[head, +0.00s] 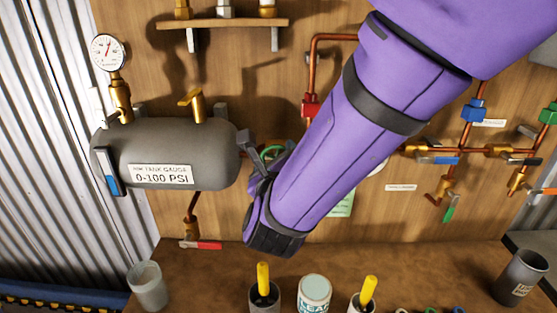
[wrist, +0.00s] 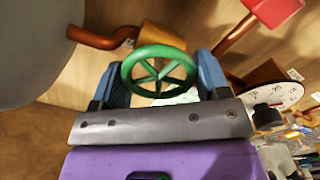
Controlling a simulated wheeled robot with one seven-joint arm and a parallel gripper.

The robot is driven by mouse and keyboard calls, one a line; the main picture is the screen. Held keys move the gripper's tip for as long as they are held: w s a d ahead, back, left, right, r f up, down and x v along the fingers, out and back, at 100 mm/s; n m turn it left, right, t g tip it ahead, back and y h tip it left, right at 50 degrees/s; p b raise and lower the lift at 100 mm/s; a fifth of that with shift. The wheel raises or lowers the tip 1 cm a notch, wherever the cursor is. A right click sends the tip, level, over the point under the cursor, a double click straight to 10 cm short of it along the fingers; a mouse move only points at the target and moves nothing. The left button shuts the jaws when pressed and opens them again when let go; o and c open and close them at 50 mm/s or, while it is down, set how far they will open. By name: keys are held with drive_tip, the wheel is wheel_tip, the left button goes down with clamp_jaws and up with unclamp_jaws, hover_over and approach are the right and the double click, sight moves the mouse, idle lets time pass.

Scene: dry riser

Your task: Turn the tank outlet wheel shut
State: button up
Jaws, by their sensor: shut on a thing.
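The tank outlet wheel is a green spoked handwheel (wrist: 158,74) in front of a brass valve body (wrist: 160,37) in the wrist view. Part of the green wheel (head: 271,151) also shows in the head view, just right of the grey tank (head: 180,155). My gripper (wrist: 161,82) has its blue finger pads on either side of the wheel rim and is shut on it. In the head view my gripper (head: 266,158) is mostly hidden behind my purple arm.
A copper pipe (wrist: 90,38) joins the valve. Copper pipes with coloured levers run on the wall at right.

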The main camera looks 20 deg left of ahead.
drive_tip(key=shift+f, duration=0.1)
idle(0.4)
drive_tip(key=o, duration=0.9)
drive_tip(key=v, duration=1.1)
drive_tip(key=shift+w+a, duration=0.1)
